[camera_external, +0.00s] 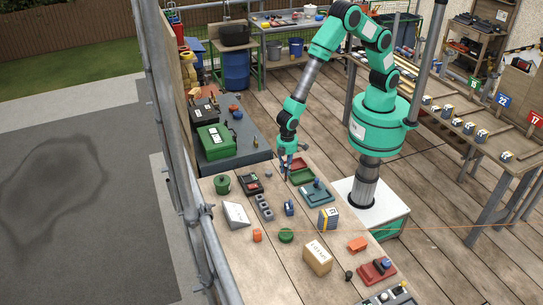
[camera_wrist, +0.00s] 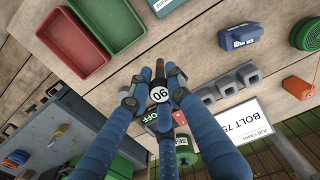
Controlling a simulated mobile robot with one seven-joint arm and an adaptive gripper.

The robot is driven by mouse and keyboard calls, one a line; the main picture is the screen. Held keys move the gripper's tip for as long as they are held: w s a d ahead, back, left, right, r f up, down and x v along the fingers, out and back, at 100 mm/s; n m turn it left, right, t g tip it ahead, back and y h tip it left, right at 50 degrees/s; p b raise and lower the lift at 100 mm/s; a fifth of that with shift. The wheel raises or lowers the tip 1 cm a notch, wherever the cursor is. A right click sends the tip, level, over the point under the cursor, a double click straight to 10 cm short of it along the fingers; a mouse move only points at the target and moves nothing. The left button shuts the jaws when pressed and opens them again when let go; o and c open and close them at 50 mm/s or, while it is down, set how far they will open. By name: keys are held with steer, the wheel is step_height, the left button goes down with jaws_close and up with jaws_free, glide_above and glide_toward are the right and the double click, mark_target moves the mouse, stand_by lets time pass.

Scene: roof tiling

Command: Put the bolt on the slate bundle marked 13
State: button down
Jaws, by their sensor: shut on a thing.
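My gripper (camera_external: 286,168) is low over the near bench, beside the red and green trays. In the wrist view my gripper (camera_wrist: 155,95) is shut on a slim dark bolt (camera_wrist: 160,94) with a round white tag that seems to read 90. The bolt is too small to make out in the outside view. Several small slate bundles (camera_external: 469,129) stand in a row on the long bench at the right; their own marks are too small to read.
Green (camera_external: 474,83), blue 22 (camera_external: 503,100) and red 17 (camera_external: 535,121) signs stand behind the bundles. The near bench holds a red tray (camera_wrist: 60,45), a green tray (camera_wrist: 108,20), grey blocks (camera_wrist: 237,80), a blue pouch (camera_wrist: 240,33) and a cardboard box (camera_external: 317,258).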

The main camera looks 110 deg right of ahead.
steer(key=s+a+r+p, duration=0.2)
steer(key=s+a+r, duration=0.3)
steer(key=s+a, duration=0.5)
steer(key=s+a+r+p, duration=0.1)
steer(key=s+a+r, duration=0.4)
steer(key=s+a, duration=0.4)
steer(key=shift+s+a+r+p, duration=0.15)
steer(key=shift+s+a+p, duration=0.25)
steer(key=shift+a, duration=0.75)
steer(key=shift+w, duration=0.1)
steer(key=w+a+f+p, duration=0.1)
steer(key=w+a+p, duration=0.1)
steer(key=w+a, duration=0.7)
steer(key=w, duration=0.3)
steer(key=shift+w+a+f, duration=0.25)
steer(key=shift+w+a, duration=0.1)
steer(key=shift+w, duration=0.05)
steer(key=shift+f, duration=0.15)
steer(key=shift+f+p, duration=0.3)
steer(key=shift+f, duration=1.35)
